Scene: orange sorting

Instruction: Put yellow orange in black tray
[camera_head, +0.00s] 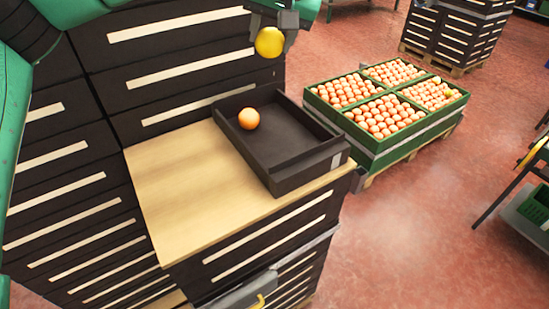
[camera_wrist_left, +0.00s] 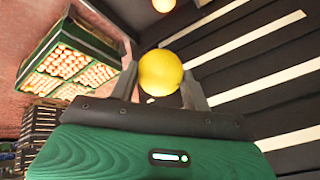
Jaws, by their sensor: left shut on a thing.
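A yellow orange (camera_head: 270,42) is held between the fingers of my left gripper (camera_head: 284,30) at the top of the head view. The left wrist view also shows the yellow orange (camera_wrist_left: 160,72) between the two fingertips. A black tray (camera_head: 288,140) sits on the light wooden top, below the gripper in the picture. One orange-coloured fruit (camera_head: 249,118) lies in the tray near its left side. The yellow orange is raised and apart from the tray. My right gripper does not show in either view.
A green divided crate (camera_head: 375,158) with many oranges stands to the right of the tray. Dark drawer cabinets (camera_head: 190,60) rise behind the wooden top (camera_head: 185,190). The wood left of the tray is bare. A table edge (camera_head: 505,190) stands at far right.

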